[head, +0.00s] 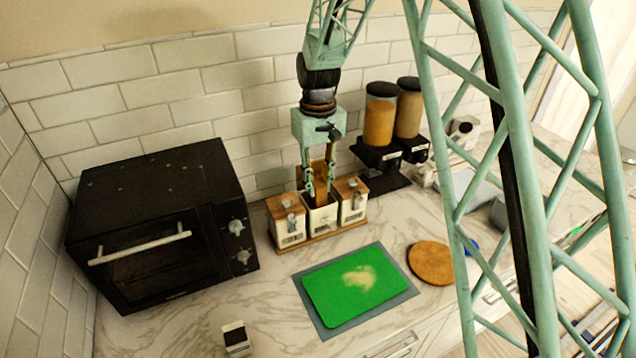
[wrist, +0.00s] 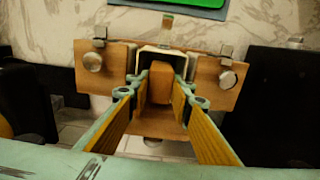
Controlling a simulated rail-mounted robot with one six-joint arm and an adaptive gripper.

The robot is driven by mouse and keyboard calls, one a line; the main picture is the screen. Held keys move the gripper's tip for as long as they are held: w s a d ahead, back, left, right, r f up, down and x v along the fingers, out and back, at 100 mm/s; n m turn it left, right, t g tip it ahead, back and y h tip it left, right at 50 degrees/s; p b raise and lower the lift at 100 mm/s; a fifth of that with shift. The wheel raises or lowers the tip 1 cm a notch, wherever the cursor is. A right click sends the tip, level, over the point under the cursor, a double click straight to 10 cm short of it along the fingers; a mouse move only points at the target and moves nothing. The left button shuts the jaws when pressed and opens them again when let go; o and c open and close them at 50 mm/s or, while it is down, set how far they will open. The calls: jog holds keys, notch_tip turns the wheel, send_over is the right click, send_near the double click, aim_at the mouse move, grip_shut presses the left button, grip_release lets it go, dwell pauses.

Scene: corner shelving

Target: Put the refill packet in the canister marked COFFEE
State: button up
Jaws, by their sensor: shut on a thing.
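Three white canisters stand in a row on a wooden tray (head: 318,236): left (head: 290,226), middle (head: 318,218) and right (head: 351,204). Their labels are too small to read. The left and right lids are shut. The middle canister is open, its wooden lid (head: 319,172) tilted up at the back; the canister's rim also shows in the wrist view (wrist: 163,50). My gripper (head: 320,193) points down over the middle canister. In the wrist view its fingers are shut on an orange-brown block (wrist: 160,82), apparently the refill packet, at the canister's mouth. Its lower end is hidden.
A black oven (head: 160,225) stands to the left. Two dispensers (head: 380,120) stand to the right behind. A green board (head: 352,285) on a grey mat and a round brown board (head: 430,263) lie in front. A small white-and-black box (head: 236,340) stands at the front left.

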jog(key=shift+f, duration=0.1)
jog(key=o, duration=1)
notch_tip(320, 180, up, 12)
jog(key=shift+r, duration=0.1)
dwell(0.6)
dwell(0.8)
